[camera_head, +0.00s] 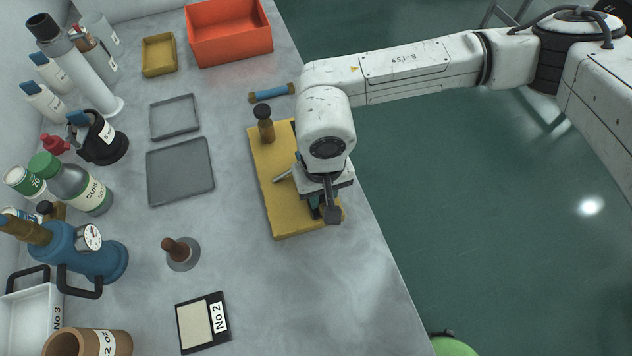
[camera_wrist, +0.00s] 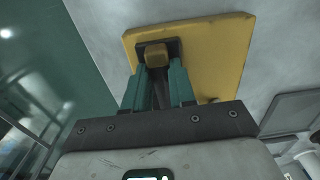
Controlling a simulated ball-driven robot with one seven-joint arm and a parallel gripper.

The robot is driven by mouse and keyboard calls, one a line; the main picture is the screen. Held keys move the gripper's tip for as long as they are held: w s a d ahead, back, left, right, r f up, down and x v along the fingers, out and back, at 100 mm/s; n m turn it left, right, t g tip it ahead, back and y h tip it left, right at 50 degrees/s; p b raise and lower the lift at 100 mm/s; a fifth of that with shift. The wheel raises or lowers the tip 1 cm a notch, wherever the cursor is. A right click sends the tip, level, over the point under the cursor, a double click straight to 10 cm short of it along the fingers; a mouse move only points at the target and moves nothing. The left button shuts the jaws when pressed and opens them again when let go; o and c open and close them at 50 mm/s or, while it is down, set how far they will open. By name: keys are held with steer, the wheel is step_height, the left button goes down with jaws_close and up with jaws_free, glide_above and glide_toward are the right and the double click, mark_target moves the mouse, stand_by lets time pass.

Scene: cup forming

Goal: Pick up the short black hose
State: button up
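My gripper (camera_wrist: 157,72) points down over the yellow board (camera_head: 258,165), near its front end. Its two teal fingers stand apart in the wrist view. A small brown block (camera_wrist: 155,55) on a dark square base shows at the fingertips, in line with the gap. A dark narrow shape lies between the fingers. I cannot tell whether the fingers touch the block or hold anything. I cannot single out a short black hose in either view. My arm hides part of the board in the head view.
A grey tray (camera_head: 180,170) and a brown-handled stand (camera_head: 181,252) are to the left. The table's right edge is close to the board.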

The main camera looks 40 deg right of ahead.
jaws_close()
